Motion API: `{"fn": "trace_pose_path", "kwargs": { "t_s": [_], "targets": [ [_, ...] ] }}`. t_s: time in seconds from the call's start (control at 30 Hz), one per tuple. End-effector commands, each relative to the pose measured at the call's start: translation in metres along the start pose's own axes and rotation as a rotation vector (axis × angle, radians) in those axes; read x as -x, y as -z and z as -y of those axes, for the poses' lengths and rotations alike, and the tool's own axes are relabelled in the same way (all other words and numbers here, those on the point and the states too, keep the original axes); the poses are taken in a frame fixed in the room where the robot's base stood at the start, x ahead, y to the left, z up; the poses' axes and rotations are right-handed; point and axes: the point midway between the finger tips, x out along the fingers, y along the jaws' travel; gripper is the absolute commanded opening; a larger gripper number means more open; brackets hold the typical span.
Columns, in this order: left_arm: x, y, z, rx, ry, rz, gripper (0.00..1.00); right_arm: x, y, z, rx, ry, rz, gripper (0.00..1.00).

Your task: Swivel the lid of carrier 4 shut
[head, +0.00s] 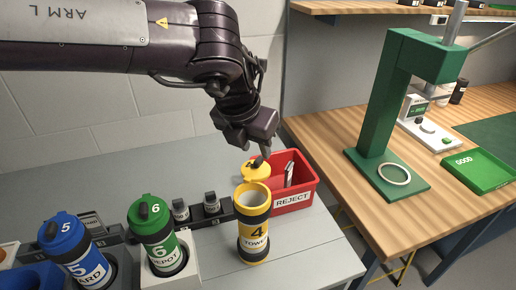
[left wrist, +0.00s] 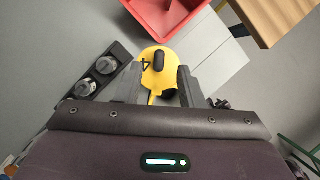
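Carrier 4 (head: 254,232) is a yellow and black canister standing upright on the grey table, its top open. Its yellow lid (head: 257,174) is swung aside, behind the mouth. The lid also shows in the left wrist view (left wrist: 152,78), with a dark knob (left wrist: 157,61) and a 4 on it. My left gripper (head: 262,154) is just above the lid, pointing down. Its two fingers are apart, one on each side of the knob, with gaps visible in the left wrist view. The carrier's body is mostly hidden in that view. My right gripper is not in view.
A red REJECT bin (head: 301,183) stands close behind and right of carrier 4. The green carrier 6 (head: 157,236) and blue carrier 5 (head: 74,254) stand to the left. A dark rack (head: 211,218) lies between. A green press (head: 393,115) stands on the wooden bench.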

Motion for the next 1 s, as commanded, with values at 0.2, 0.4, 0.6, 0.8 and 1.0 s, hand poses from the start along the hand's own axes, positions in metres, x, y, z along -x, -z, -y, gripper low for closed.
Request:
{"fn": "trace_pose_path", "kwargs": {
  "t_s": [0.2, 0.4, 0.6, 0.8, 1.0],
  "targets": [
    [-0.029, 0.0, 0.0, -0.001, -0.001, -0.001, 0.35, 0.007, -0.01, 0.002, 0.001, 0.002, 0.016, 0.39],
    [-0.038, 0.0, 0.0, 0.0, 0.0, 0.001, 0.35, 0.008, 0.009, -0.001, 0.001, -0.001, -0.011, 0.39],
    [-0.038, 0.0, 0.0, 0.0, 0.0, 0.001, 0.33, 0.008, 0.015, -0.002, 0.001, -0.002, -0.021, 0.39],
    [-0.038, 0.0, 0.0, 0.0, 0.0, 0.001, 0.07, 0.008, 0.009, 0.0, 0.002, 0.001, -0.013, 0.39],
    [-0.038, 0.0, 0.0, -0.001, 0.0, 0.001, 0.0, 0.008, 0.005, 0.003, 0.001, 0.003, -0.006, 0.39]
  ]
}}
